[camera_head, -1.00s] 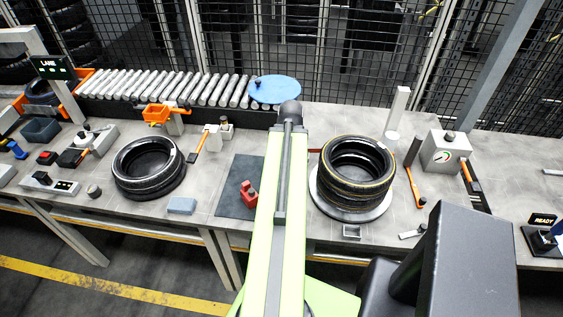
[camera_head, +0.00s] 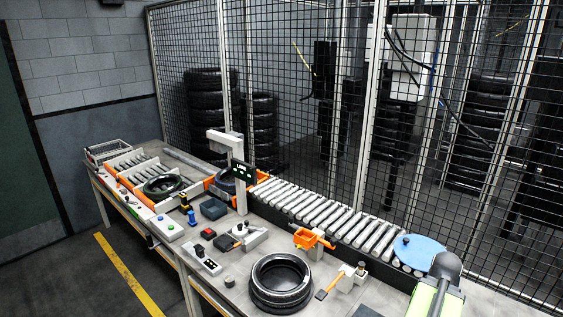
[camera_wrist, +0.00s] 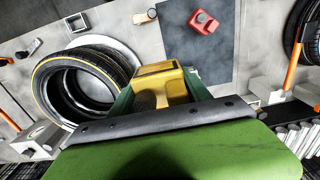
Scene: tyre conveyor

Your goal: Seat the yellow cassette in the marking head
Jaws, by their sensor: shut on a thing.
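The yellow cassette (camera_wrist: 158,70) shows in the wrist view, between the green fingers of my gripper (camera_wrist: 158,86). My gripper is shut on it and holds it over the grey bench, between the tyre stack and the dark mat. The cassette's lower part is hidden by the gripper. In the head view only part of my arm shows at the lower right; the gripper and cassette are out of that view. I cannot tell which fixture is the marking head.
Yellow-lined tyres (camera_wrist: 80,85) stand left of my gripper in the wrist view. A red object (camera_wrist: 203,22) lies on the dark mat (camera_wrist: 190,48). The head view shows the roller conveyor (camera_head: 322,213), a blue disc (camera_head: 420,250), an orange holder (camera_head: 308,238), black tyres (camera_head: 280,284) and a sign post (camera_head: 241,195).

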